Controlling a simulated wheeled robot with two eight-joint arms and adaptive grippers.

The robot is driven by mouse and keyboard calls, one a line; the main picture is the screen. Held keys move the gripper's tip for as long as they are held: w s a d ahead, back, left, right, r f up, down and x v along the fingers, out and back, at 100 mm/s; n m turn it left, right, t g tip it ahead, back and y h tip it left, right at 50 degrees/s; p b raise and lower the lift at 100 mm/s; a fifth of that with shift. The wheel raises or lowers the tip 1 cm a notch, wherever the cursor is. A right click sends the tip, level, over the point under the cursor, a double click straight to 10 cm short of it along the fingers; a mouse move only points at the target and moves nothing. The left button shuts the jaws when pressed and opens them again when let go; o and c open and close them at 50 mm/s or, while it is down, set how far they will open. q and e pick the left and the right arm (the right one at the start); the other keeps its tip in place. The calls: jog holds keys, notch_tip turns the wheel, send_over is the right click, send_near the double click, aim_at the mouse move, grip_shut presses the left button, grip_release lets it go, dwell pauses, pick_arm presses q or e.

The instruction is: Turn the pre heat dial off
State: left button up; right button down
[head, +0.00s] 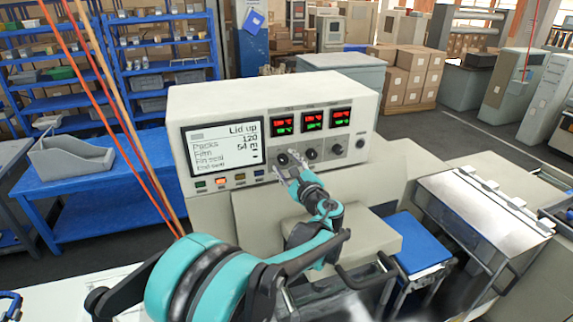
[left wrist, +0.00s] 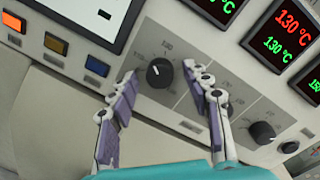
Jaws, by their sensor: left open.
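The cream control box (head: 270,110) has a row of black dials under its red and green displays. The leftmost dial (left wrist: 160,72) has a small white mark near its upper left; its printed labels are too small to read, so I cannot tell which dial is the pre heat one. My left gripper (head: 286,163) is at this dial. In the left wrist view its fingers (left wrist: 158,75) are open, one on each side of the dial, with no clear contact. Another dial (left wrist: 262,132) is right of the fingers. My right gripper is out of view.
A screen reading "Lid up" (head: 222,148) is left of the dials, with coloured buttons (head: 221,181) below it. A blue table (head: 100,210) is at the left. A metal-framed cover (head: 480,210) is at the right.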

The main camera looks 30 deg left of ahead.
pick_arm(q)
grip_shut()
jog(key=shift+n, duration=0.4)
jog(key=n, duration=0.2)
jog(key=shift+n, duration=0.3)
jog(key=n, duration=0.3)
jog(key=shift+n+h, duration=0.3)
jog(key=shift+h, duration=0.1)
jog(key=n+b, duration=0.1)
jog(key=n, duration=0.5)
jog(key=shift+n, duration=0.3)
